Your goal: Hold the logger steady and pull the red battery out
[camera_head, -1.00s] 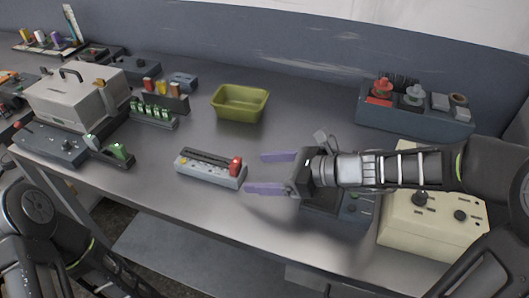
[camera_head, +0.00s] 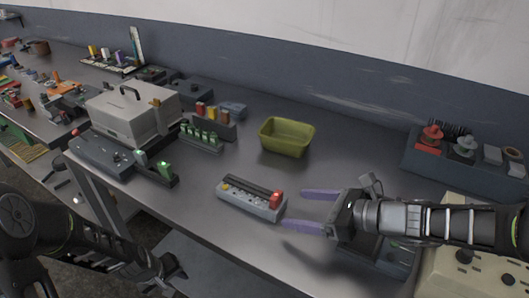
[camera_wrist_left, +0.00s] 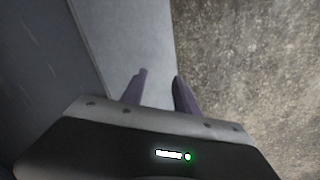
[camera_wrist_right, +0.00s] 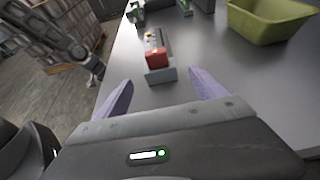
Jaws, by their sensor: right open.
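The logger (camera_head: 240,203), a grey block with a dark slotted top, lies on the metal bench. The red battery (camera_head: 276,199) sits at its right end, with a small yellow part at the other end. My right gripper (camera_head: 296,209) is open and empty, just right of the battery end, pointing at it. In the right wrist view the red battery (camera_wrist_right: 157,56) and the logger's end plate (camera_wrist_right: 161,75) show ahead, between the spread fingers. My left gripper (camera_wrist_left: 160,78) has its fingers apart with nothing between them, low beside the bench; in the head view it is at lower left.
An olive bin (camera_head: 287,137) stands behind the logger. A grey case (camera_head: 130,112) and a row of green parts (camera_head: 202,137) are to the left. A blue-grey rack (camera_head: 465,160) and a cream box (camera_head: 475,255) are at right. Bench around the logger is clear.

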